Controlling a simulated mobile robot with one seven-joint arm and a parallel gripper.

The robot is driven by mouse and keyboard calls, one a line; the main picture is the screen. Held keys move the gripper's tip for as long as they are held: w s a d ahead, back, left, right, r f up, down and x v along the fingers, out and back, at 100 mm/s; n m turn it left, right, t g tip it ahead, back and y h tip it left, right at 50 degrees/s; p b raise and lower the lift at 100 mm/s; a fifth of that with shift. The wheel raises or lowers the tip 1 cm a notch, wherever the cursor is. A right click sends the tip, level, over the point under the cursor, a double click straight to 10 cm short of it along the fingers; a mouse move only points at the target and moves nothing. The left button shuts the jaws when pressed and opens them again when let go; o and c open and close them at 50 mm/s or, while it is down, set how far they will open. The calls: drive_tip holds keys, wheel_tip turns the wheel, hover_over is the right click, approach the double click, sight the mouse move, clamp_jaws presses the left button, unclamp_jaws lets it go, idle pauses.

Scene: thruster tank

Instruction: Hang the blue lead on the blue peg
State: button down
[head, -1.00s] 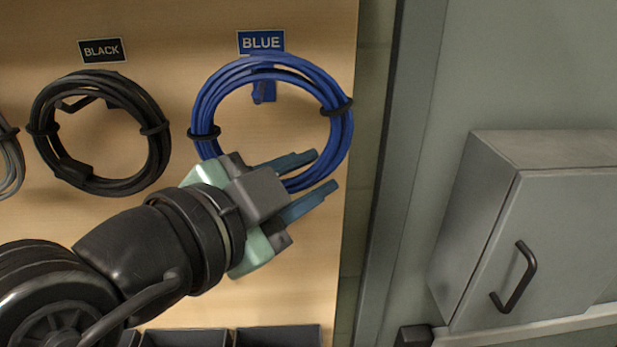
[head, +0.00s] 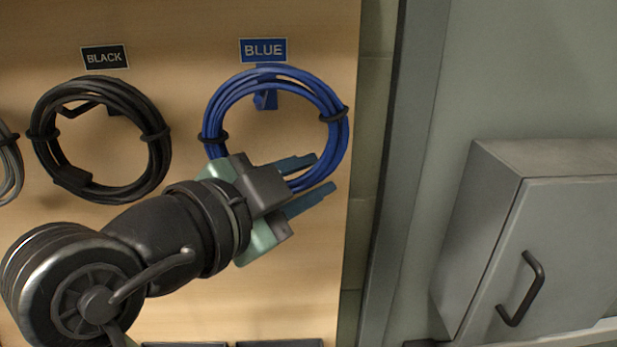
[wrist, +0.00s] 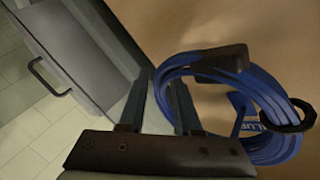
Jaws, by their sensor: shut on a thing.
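The blue lead (head: 333,150) is a coil bound with black ties, in front of the wooden board under the BLUE label (head: 263,50). My gripper (head: 305,182) is shut on the lower right part of the coil. The blue peg (head: 265,98) shows inside the coil, just below its top strands. The top strands cross the peg's upper part; I cannot tell whether they rest on it. In the wrist view the blue lead (wrist: 262,85) runs between and beyond my fingers (wrist: 158,105), and part of the label shows through the loop.
A black coil (head: 160,160) hangs to the left under the BLACK label (head: 105,57), with a grey coil (head: 10,175) at the left edge. A grey cabinet (head: 560,250) with a dark handle stands at the right. Dark bins (head: 280,343) line the bottom of the board.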

idle(0.3)
drive_tip(key=c, duration=0.5)
unclamp_jaws()
